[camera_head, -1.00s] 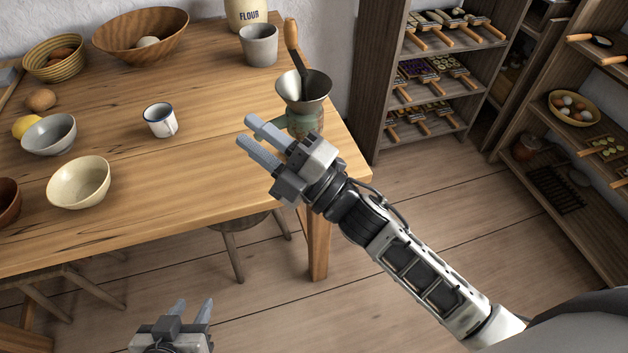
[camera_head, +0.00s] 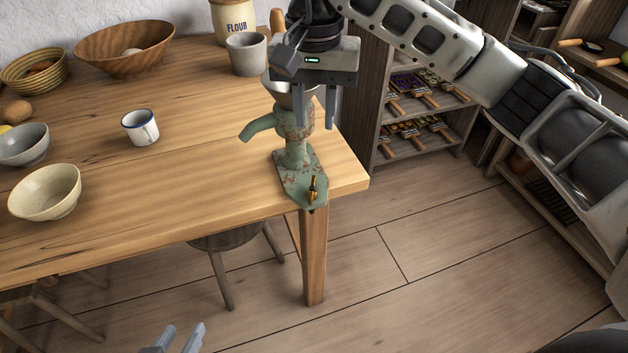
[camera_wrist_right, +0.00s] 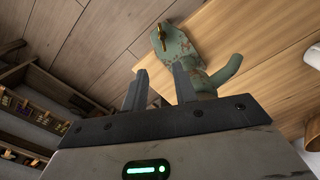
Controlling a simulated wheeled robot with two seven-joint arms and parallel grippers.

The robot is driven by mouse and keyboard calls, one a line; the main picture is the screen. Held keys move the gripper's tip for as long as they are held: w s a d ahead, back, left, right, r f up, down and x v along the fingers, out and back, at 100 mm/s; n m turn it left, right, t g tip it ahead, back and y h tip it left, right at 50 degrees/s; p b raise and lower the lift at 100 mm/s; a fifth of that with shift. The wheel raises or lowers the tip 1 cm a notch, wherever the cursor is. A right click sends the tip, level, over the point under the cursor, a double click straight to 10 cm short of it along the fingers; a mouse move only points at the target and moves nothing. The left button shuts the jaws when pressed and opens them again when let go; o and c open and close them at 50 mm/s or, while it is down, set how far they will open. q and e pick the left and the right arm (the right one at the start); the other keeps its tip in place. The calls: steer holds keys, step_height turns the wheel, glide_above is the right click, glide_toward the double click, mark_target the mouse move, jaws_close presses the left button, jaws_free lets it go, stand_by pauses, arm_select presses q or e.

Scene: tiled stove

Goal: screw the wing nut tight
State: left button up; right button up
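The brass wing nut (camera_head: 313,188) sits at the front end of the green base plate of the grinder (camera_head: 296,160), at the table's corner. It also shows small at the top of the right wrist view (camera_wrist_right: 162,36). My right gripper (camera_head: 316,115) is above and behind the wing nut, pointing down, with its fingers apart beside the grinder's upper body and funnel. Its fingers are also apart in the right wrist view (camera_wrist_right: 160,88), with nothing between them. My left gripper (camera_head: 179,340) is low at the bottom edge, open and empty, away from the table.
The wooden table (camera_head: 190,185) holds a mug (camera_head: 140,127), a cream bowl (camera_head: 45,192), a grey cup (camera_head: 247,54) and a flour jar (camera_head: 232,20). A stool (camera_head: 228,240) stands beneath. Shelves (camera_head: 380,90) stand behind right. Floor in front of the corner is clear.

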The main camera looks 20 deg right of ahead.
mark_target(314, 185)
step_height(314, 185, down, 14)
steer(key=shift+f, duration=0.25)
jaws_close()
